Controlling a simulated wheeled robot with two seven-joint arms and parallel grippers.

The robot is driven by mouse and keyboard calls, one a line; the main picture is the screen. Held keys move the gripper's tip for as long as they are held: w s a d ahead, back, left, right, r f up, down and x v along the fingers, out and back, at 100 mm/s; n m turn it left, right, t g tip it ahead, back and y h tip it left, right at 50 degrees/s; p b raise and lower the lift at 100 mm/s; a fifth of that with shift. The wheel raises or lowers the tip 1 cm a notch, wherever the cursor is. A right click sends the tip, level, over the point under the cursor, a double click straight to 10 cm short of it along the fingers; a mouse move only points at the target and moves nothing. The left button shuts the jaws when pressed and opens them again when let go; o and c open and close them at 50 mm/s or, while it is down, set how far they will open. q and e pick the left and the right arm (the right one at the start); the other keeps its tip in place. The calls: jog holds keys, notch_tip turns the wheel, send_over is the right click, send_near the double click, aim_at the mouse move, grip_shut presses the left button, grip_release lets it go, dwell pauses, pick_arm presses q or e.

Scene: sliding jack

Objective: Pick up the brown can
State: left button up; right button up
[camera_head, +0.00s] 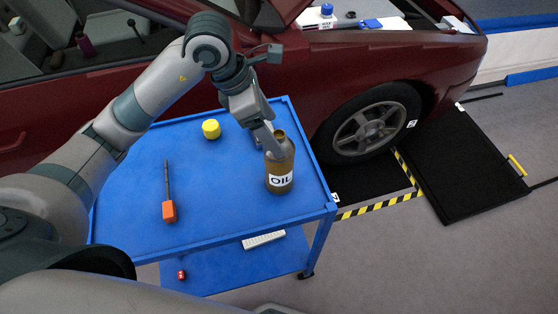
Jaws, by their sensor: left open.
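The brown can (280,168) stands upright near the right side of the blue cart's top shelf (215,215). It has a white label reading OIL and an open neck. My left gripper (269,143) reaches down at the can from the upper left. One finger shows against the can's upper left side, and the other is mostly hidden behind its neck. The gripper is open; I cannot tell whether a finger touches the can. My right gripper is not in view.
A yellow cap (211,129) and an orange-handled screwdriver (168,207) lie on the same shelf, left of the can. A dark red car (300,70) stands close behind the cart. A lower shelf (225,268) holds small items. The shelf's front middle is clear.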

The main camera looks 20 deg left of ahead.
aim_at(285, 144)
pick_arm(q)
jog(key=shift+w+d+f, duration=0.15)
jog(key=shift+d+f, duration=0.1)
jog(key=shift+f, duration=0.45)
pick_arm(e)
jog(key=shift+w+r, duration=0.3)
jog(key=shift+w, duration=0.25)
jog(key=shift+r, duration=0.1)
pick_arm(q)
jog(key=shift+d+f+p, duration=0.45)
jog(key=shift+d+p, duration=0.05)
jog(key=shift+p, duration=0.15)
jog(key=p+x, duration=0.1)
jog(key=x, duration=0.2)
jog(key=shift+d, duration=0.2)
jog(key=shift+w+d+f, duration=0.1)
jog(key=shift+f, duration=0.3)
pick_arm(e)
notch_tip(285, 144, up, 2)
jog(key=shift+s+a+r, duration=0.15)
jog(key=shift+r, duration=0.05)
